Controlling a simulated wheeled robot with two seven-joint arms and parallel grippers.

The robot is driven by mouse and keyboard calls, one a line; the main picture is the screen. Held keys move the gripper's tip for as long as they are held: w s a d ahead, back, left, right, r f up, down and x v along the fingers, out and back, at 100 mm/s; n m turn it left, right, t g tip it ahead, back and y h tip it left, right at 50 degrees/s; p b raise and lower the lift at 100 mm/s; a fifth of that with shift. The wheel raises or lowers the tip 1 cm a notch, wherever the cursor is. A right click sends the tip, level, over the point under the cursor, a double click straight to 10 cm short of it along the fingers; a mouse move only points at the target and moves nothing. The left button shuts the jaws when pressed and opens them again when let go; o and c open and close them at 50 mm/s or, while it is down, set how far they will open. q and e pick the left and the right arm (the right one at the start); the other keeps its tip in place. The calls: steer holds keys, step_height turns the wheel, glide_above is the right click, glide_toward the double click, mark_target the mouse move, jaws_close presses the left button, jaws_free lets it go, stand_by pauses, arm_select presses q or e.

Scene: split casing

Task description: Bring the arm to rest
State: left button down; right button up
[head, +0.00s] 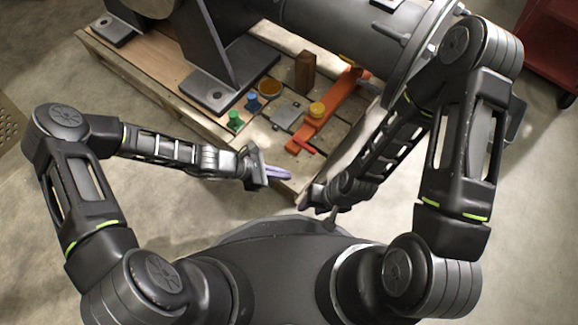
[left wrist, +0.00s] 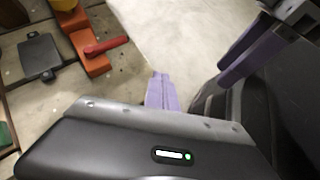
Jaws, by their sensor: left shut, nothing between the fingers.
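My left gripper (head: 278,173) is shut and empty, with its purple fingers near the front edge of the pallet. In the left wrist view, its fingers (left wrist: 162,92) lie together over bare floor. My right gripper (head: 306,203) hangs low at the front of my base, below and right of the left one. Its fingers are small and dark in the head view. Purple fingers near the right arm show in the left wrist view (left wrist: 252,52), but their gap is unclear. I see nothing held in either gripper.
A wooden pallet (head: 150,98) bears a large grey cylindrical casing (head: 350,40) on grey supports. An orange bar (head: 325,115), a red handle (head: 304,147), a brown block (head: 305,72) and a grey plate (head: 287,117) lie near its front. A red cart (head: 552,45) stands at right.

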arm_select(q)
steer(key=shift+s+a+r, duration=0.15)
arm_select(e)
steer(key=shift+r, duration=0.1)
stand_by(0.4)
